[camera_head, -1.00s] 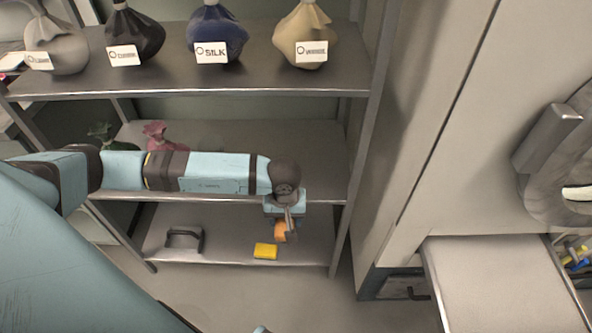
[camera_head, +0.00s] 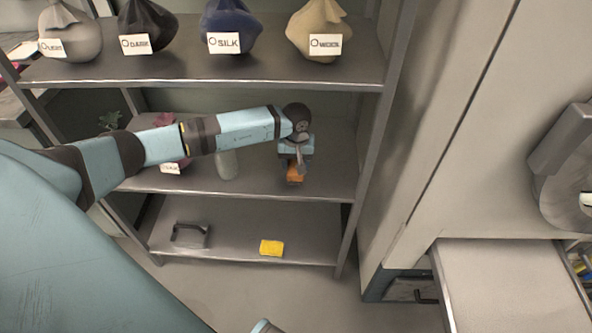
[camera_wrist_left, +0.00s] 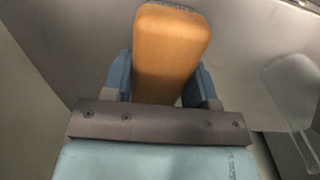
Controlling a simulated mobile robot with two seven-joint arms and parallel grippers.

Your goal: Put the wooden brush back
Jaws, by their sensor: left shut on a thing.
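The wooden brush (camera_head: 295,178) is an orange-brown block in my left gripper (camera_head: 296,160). In the head view they are in front of or over the middle shelf, near its right end; the exact depth is hard to tell. In the left wrist view the brush (camera_wrist_left: 170,50) sits between the two blue fingers of my left gripper (camera_wrist_left: 162,82), which are shut on it. A dark edge shows at its far end there. My right gripper is not in view.
The middle shelf (camera_head: 330,180) holds a pale bottle-like object (camera_head: 227,164) and a pink labelled bag. The bottom shelf holds a yellow block (camera_head: 271,248) and a dark handled object (camera_head: 190,235). Labelled sacks stand on the top shelf. A cabinet stands at right.

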